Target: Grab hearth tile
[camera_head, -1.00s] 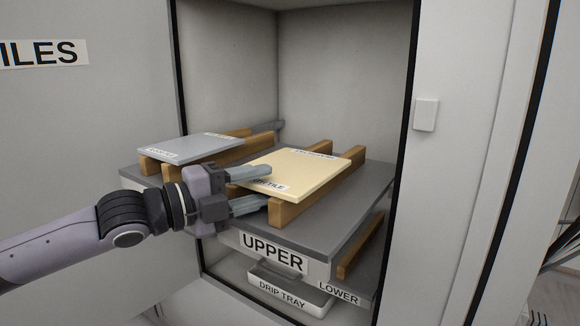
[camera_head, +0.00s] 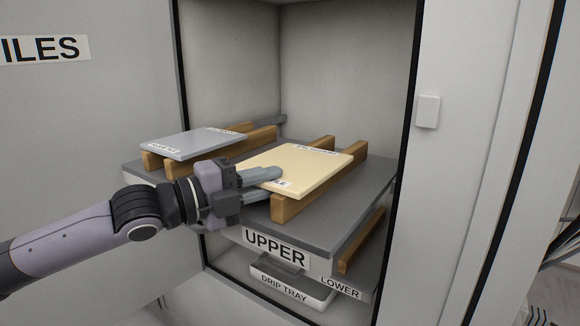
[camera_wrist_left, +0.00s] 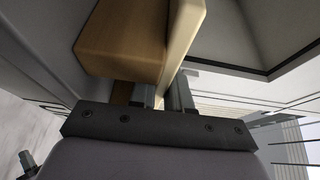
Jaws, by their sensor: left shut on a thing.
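The hearth tile (camera_head: 308,165) is a cream slab lying on two wooden bars on the upper shelf. Its front label is partly covered by my finger. My left gripper (camera_head: 264,185) is shut on the tile's front left edge, one finger above the slab and one below. In the left wrist view the cream tile (camera_wrist_left: 185,35) stands edge-on between the fingers (camera_wrist_left: 163,92), beside a wooden bar (camera_wrist_left: 125,38). My right gripper is in neither view.
A grey tile (camera_head: 193,143) lies on other wooden bars to the left. The upper shelf (camera_head: 335,222) sits inside a cabinet with a wall on the right (camera_head: 455,150). Below are a lower shelf (camera_head: 362,275) and a drip tray (camera_head: 290,288).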

